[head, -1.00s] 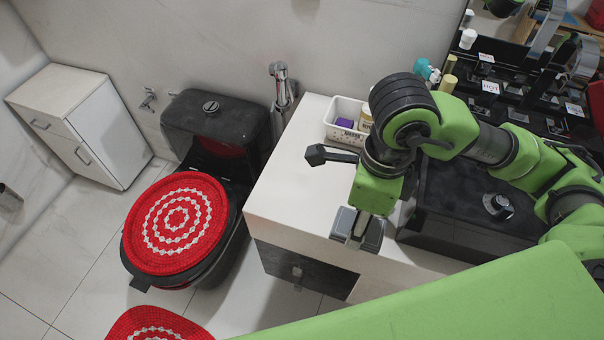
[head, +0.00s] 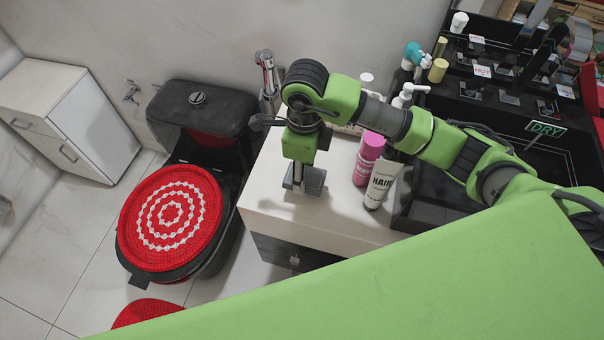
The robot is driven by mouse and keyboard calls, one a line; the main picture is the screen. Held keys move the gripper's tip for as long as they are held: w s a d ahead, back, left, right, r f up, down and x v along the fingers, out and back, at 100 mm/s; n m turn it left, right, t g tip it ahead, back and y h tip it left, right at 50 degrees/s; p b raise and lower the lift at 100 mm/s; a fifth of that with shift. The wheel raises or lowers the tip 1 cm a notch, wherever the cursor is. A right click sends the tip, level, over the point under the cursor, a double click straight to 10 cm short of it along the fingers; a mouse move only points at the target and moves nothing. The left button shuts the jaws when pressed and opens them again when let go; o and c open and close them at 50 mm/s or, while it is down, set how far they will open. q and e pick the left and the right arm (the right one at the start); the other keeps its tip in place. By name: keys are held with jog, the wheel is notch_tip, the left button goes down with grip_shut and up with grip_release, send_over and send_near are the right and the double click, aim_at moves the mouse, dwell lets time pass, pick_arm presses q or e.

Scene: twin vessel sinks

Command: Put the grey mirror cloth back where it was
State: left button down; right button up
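My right arm reaches in from the right. Its gripper (head: 304,182) points down over the white counter (head: 262,190), near the counter's left end. Its grey fingers are small and seen from above, so I cannot tell whether they are open or shut, or whether anything is between them. I cannot make out the grey mirror cloth for certain. My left gripper is not in view.
A pink bottle (head: 368,160) and a white HAIR bottle (head: 382,182) stand on the counter right of the gripper. Black trays with bottles and tools stand at the upper right. A toilet with a red cover (head: 170,218) is at the left.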

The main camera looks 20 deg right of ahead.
jog(key=shift+w+f, duration=0.15)
jog(key=shift+f, duration=0.05)
jog(key=f, duration=0.1)
jog(key=f+p, duration=0.1)
jog(key=f, duration=0.1)
jog(key=shift+w+a, duration=0.1)
jog(key=shift+w, duration=0.1)
jog(key=shift+f, duration=0.25)
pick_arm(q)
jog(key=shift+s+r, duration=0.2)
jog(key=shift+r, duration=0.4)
pick_arm(e)
jog(key=shift+f, duration=0.1)
jog(key=o, duration=1)
pick_arm(q)
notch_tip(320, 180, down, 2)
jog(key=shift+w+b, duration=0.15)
jog(key=shift+b, duration=0.75)
pick_arm(e)
notch_tip(320, 180, up, 12)
jog(key=shift+r, duration=0.1)
